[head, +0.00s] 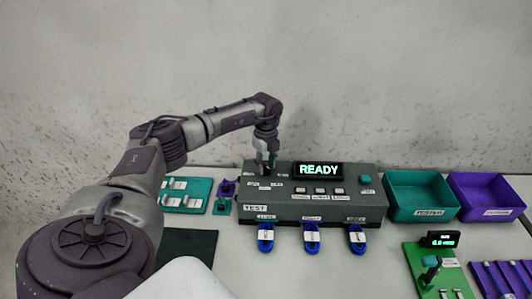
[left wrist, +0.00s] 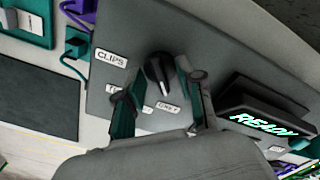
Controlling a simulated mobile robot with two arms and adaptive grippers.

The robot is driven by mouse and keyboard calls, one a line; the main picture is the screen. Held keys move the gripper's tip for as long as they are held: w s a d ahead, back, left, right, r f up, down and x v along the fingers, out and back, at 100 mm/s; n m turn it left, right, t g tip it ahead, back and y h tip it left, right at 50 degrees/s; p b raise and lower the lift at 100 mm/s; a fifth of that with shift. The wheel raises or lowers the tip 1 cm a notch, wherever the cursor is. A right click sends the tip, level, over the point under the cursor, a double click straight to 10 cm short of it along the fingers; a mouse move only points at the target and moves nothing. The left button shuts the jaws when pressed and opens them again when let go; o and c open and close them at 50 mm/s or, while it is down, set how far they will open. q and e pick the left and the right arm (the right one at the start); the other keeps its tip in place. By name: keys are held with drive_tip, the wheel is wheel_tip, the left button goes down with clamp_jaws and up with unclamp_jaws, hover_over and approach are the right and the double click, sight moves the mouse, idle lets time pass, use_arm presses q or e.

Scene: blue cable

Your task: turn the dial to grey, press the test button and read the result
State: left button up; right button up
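The grey tester box (head: 315,208) stands at the back of the table with its display (head: 318,170) reading READY. A teal button (head: 366,179) sits at the right of its top. My left gripper (head: 266,163) is over the left of the box, around the dial, which is mostly hidden in the head view. In the left wrist view the black dial (left wrist: 160,72) shows between the two spread fingers of the gripper (left wrist: 160,90). I see no clear contact. A label that seems to read GREY (left wrist: 167,108) lies by the dial; its exact setting is unclear. My right gripper is not in view.
A teal bin (head: 421,213) and a purple bin (head: 490,211) stand to the right. A green board with a small display (head: 443,240) is at front right. A dark mat (head: 190,250) lies at left.

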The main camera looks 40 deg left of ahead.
use_arm(q)
wheel_tip(320, 180, up, 7)
drive_tip(key=p, duration=0.5)
drive_tip(key=shift+f, duration=0.15)
drive_tip(key=shift+f, duration=0.1)
